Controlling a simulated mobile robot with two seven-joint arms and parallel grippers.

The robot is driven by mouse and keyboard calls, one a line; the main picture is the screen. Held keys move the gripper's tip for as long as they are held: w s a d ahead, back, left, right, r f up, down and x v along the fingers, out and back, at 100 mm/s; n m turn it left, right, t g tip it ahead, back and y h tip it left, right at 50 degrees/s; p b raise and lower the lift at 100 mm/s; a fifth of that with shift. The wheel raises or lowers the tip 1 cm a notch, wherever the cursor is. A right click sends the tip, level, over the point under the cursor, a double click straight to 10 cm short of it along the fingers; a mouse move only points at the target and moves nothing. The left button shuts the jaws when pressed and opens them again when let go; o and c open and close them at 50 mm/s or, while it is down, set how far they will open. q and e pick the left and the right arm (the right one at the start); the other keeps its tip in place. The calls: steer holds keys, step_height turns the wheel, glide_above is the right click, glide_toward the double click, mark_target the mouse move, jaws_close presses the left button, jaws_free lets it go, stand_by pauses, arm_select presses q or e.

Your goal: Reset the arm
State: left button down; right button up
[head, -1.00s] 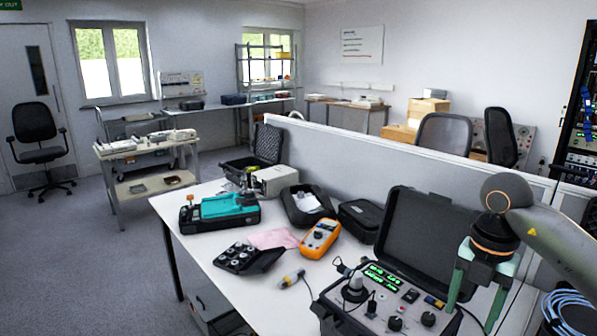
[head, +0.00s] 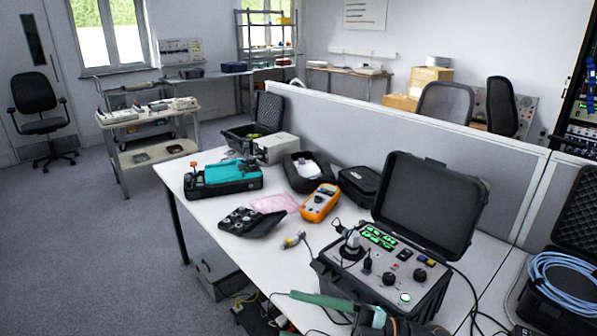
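My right gripper (head: 296,312) is at the bottom edge of the head view, in front of the calibrator case. One green finger points left and stands apart from anything beside it. The rest of the hand is partly cut off by the frame edge. It looks open, with nothing seen in it. My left gripper is not in view. The open black calibrator case (head: 428,212) stands on the white desk (head: 262,268), with green displays and knobs on its panel. A dark cylindrical sensor with a cable sits on the panel's left.
A grey partition (head: 420,165) runs behind. A case with blue cable (head: 562,281) is at the right.

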steer(key=d+f+m+t+h, duration=0.6)
steer(key=f+m+t+h, duration=0.15)
steer(key=m, duration=0.25)
steer(key=d+f+m+t+h, duration=0.55)
steer(key=f+m, duration=0.25)
steer(key=m, duration=0.3)
steer(key=s+d+f+m+g+h, duration=0.2)
steer(key=s+f+g, duration=0.1)
steer(key=s+f, duration=0.4)
steer(key=s+d+f+m+g+h+p, duration=0.1)
steer(key=s+d+f+g+h, duration=0.1)
steer(key=s+f+g, duration=0.2)
steer(key=s+f, duration=0.3)
steer(key=f, duration=0.1)
steer(key=shift+d+f+m+h, duration=0.25)
steer(key=shift+m+h, duration=0.15)
